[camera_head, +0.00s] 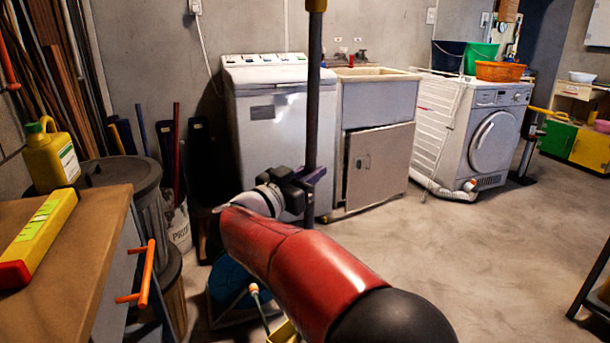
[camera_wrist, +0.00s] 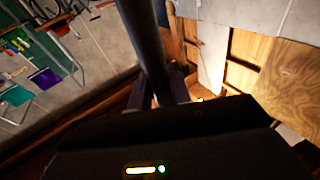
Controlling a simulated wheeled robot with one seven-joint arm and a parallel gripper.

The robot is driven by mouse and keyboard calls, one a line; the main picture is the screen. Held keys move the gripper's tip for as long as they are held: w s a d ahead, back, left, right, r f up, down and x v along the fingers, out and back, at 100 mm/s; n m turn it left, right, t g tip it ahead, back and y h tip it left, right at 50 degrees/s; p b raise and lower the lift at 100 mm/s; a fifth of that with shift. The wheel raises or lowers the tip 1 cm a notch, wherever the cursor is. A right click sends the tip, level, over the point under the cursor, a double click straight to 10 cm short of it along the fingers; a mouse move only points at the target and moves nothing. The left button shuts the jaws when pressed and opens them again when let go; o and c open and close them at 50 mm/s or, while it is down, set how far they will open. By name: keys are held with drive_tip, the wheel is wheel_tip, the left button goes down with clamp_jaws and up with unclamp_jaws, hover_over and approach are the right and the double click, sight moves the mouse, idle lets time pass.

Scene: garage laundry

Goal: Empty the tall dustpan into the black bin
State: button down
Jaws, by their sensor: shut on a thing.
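My gripper (camera_head: 306,182) is shut on a tall dark pole (camera_head: 314,95) with a yellow top end, which looks like the handle of the tall dustpan. The pole stands nearly upright in the head view. In the wrist view the pole (camera_wrist: 146,45) runs up between my gripper's fingers (camera_wrist: 163,92). A dark, round, lidded bin (camera_head: 148,205), probably the black bin, stands at the left behind the workbench, apart from my gripper.
The wooden workbench (camera_head: 85,235) with a yellow jug (camera_head: 52,158) and a yellow-red box (camera_head: 38,238) fills the near left. Its orange handle (camera_head: 147,275) sticks out. A blue item (camera_head: 228,282) sits low beside my arm. A washer (camera_head: 270,120) stands behind.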

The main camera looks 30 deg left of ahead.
drive_tip(key=s+d+m+b, duration=0.3)
drive_tip(key=d+b, duration=0.4)
drive_tip(key=d, duration=0.8)
drive_tip(key=s+d+r+m+h+b, duration=0.1)
drive_tip(key=s+d+m+b, duration=0.2)
drive_tip(key=d+b, duration=0.5)
drive_tip(key=shift+s+d+r+m+g+h, duration=0.25)
drive_tip(key=shift+d+m, duration=0.65)
drive_tip(key=shift+d, duration=2.85)
wheel_tip(320, 180, up, 4)
drive_tip(key=n+p, duration=0.4)
drive_tip(key=p, duration=0.2)
drive_tip(key=n+y+p, duration=0.1)
drive_tip(key=n+p, duration=0.3)
drive_tip(key=p, duration=0.2)
drive_tip(key=shift+y+p, duration=0.25)
drive_tip(key=shift+p, duration=0.15)
